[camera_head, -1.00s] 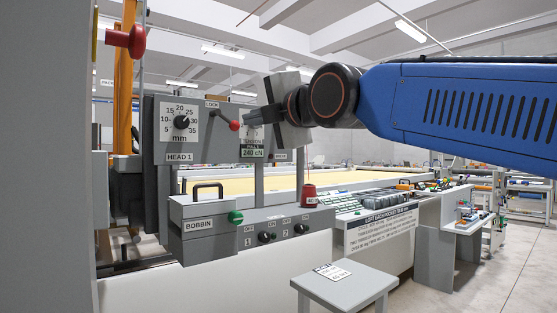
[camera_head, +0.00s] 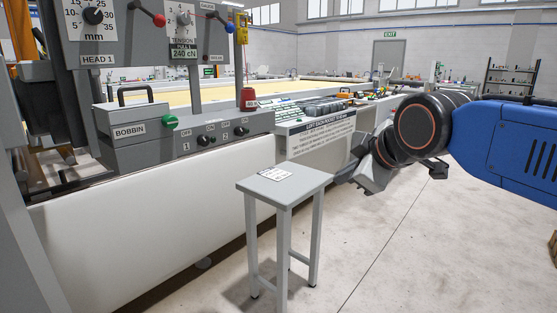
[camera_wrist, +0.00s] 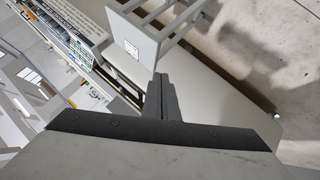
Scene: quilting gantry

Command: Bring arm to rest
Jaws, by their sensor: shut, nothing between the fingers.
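My gripper (camera_head: 350,176) is shut and empty. In the head view it hangs at the right of the small grey stool, close to the stool top's right edge in the picture, on the end of my blue arm. I cannot tell its exact gap from the stool. In the wrist view the shut fingers (camera_wrist: 160,98) point up the picture, with the stool just beyond them.
The grey stool (camera_head: 268,186) stands on open floor with a label card (camera_head: 276,174) on top. The machine's bobbin box (camera_head: 133,130), knobs and white panel (camera_head: 140,215) fill the left.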

